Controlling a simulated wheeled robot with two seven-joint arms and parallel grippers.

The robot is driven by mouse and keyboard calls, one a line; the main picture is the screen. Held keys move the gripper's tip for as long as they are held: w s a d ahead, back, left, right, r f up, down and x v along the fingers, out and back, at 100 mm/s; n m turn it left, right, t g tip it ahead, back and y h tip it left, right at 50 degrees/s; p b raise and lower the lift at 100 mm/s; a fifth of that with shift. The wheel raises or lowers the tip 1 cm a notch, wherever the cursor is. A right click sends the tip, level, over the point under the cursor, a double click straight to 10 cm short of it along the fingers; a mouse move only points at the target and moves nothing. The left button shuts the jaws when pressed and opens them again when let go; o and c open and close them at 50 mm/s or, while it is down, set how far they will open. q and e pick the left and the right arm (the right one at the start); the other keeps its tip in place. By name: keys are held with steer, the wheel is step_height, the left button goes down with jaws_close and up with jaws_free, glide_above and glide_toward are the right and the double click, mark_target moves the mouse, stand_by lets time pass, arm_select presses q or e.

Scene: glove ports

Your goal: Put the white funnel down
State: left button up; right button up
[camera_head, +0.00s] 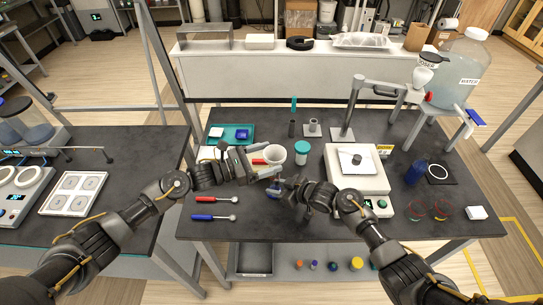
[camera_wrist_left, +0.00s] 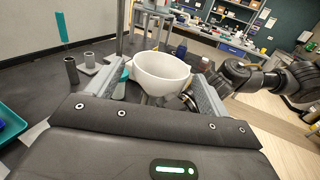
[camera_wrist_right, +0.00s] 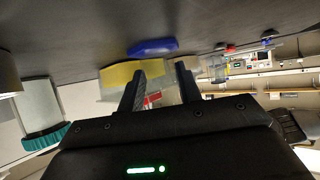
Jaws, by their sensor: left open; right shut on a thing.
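The white funnel (camera_head: 275,154) is in the middle of the dark bench in the head view. In the left wrist view the funnel (camera_wrist_left: 160,74) sits wide end up between my left jaws. My left gripper (camera_head: 258,166) is open around it; the jaws (camera_wrist_left: 155,88) stand apart on either side. What is under the funnel's stem is hidden. My right gripper (camera_head: 283,188) is lower, just in front of the funnel.
A teal-lidded jar (camera_head: 302,150) stands right of the funnel. A balance (camera_head: 357,182) is further right, near a metal stand (camera_head: 348,115). A teal tray (camera_head: 216,142) is at the back left. Red (camera_head: 217,199) and blue (camera_head: 213,217) handled scoops lie at the front left.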

arm_select(q)
steer(key=v, duration=1)
steer(key=shift+a, duration=0.1)
arm_select(e)
steer(key=o, duration=0.8)
steer(key=shift+o, duration=0.2)
